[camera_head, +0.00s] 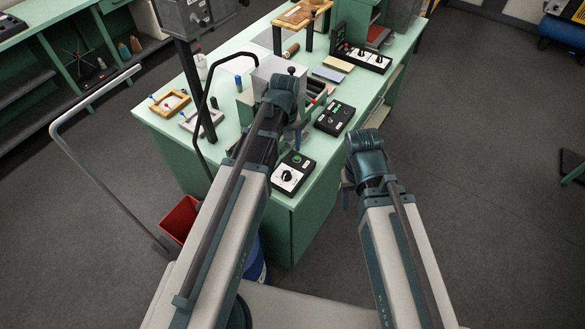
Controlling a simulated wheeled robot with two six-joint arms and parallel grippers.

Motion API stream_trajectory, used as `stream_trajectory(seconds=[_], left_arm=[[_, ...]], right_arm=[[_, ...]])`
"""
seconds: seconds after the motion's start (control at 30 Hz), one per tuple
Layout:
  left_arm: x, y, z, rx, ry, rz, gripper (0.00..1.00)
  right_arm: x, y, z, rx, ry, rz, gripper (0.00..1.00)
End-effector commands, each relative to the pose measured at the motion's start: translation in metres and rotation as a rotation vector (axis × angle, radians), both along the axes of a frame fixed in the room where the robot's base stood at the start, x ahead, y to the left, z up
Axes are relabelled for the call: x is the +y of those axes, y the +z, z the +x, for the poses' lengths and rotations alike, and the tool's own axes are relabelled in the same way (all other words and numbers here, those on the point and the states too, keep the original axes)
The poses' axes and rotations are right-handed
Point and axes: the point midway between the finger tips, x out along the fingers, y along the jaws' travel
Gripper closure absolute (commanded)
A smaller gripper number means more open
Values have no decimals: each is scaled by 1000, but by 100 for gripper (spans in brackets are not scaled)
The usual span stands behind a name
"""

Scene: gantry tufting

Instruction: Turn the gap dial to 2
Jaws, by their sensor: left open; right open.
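A black control box (293,173) with a white dial face, a dark knob and a small green light sits at the near corner of the green table. Its markings are too small to read, so I cannot tell whether it is the gap dial or what it is set to. My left gripper (297,138) hangs over the table behind this box, apart from it, mostly hidden by my wrist; it is open. My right gripper (347,188) is off the table's right edge, to the right of the box, largely hidden by its arm; it is open and empty.
Another black box (335,118) with a green display stands behind. A black panel with two knobs (370,59) is at the back right. The green table (225,133) also bears a grey block, small frames and bottles. A bent metal rail (90,98) stands left.

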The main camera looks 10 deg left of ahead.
Motion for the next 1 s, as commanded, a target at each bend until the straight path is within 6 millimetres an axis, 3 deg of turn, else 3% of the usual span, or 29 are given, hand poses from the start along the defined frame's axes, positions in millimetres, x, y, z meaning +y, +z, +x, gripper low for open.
stream_trajectory(seconds=[0.37, 1.0], left_arm=[[0, -31, 0, 0, -2, 0, 26], [0, -118, 0, 0, -2, 0, 26]], right_arm=[[0, -31, 0, 0, 6, -1, 50], [0, -118, 0, 0, 9, -2, 50]])
